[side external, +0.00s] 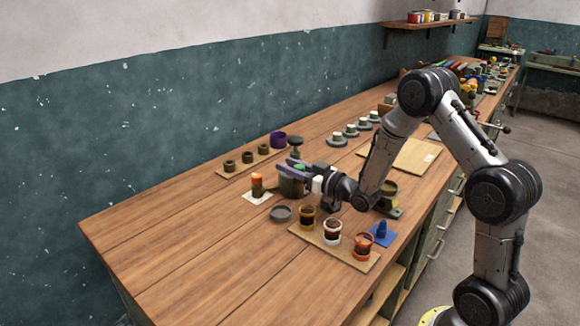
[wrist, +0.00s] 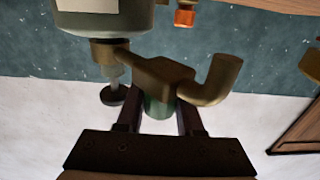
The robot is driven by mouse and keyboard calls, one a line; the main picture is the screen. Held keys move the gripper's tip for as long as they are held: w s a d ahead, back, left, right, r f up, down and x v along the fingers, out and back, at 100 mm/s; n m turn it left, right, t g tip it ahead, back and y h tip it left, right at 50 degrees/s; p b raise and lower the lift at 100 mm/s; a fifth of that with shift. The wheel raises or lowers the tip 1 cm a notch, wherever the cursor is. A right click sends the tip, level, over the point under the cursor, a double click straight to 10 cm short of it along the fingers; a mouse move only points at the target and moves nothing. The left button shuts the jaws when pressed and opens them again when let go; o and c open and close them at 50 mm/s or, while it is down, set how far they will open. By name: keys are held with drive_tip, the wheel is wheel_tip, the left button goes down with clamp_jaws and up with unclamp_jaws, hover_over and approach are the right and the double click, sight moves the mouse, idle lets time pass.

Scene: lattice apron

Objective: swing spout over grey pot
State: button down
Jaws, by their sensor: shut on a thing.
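A dark grey-green tank (side external: 291,186) stands on the bench in the side view, partly behind my gripper. In the wrist view the tank (wrist: 105,18) shows at the top left with a pale label. A brass-coloured spout (wrist: 218,80) with a hooked end runs from it, pointing right in that view. My gripper (side external: 296,168) is at the tank's top in the side view; in the wrist view my gripper (wrist: 160,112) is shut on a green part (wrist: 158,106) beside the spout's block. A pot with a pale grey-white rim (side external: 333,231) stands mid-row on a board; whether it is the grey pot is unclear.
Pots with a yellowish band (side external: 307,217) and an orange band (side external: 363,245) flank it. The bench's left front (side external: 210,260) is clear.

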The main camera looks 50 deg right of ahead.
drive_tip(key=shift+s+d+y, duration=0.1)
drive_tip(key=shift+y, duration=0.2)
drive_tip(key=n+y, duration=0.1)
drive_tip(key=s+d+n+y, duration=0.1)
drive_tip(key=y, duration=0.1)
drive_tip(key=n+g+y, duration=0.1)
drive_tip(key=n+y, duration=0.1)
drive_tip(key=shift+s+d, duration=0.35)
drive_tip(key=shift+s, duration=0.05)
drive_tip(key=shift+s+d+n+g+y, duration=0.3)
drive_tip(key=shift+n+g+y, duration=0.45)
drive_tip(key=shift+y, duration=0.4)
drive_tip(key=shift+s+d+n+g+y, duration=0.15)
drive_tip(key=shift+d+n+g+y, duration=0.4)
drive_tip(key=shift+n+y, duration=0.45)
drive_tip(key=shift+s+d+n+g+y, duration=0.25)
drive_tip(key=shift+n+g+y, duration=0.5)
drive_tip(key=shift+y, duration=0.5)
drive_tip(key=c, duration=0.5)
unclamp_jaws()
drive_tip(key=shift+d, duration=0.1)
drive_tip(key=v, duration=1.3)
drive_tip(key=shift+s+d+r, duration=0.15)
drive_tip(key=shift+s+d, duration=0.05)
drive_tip(key=shift+d, duration=0.1)
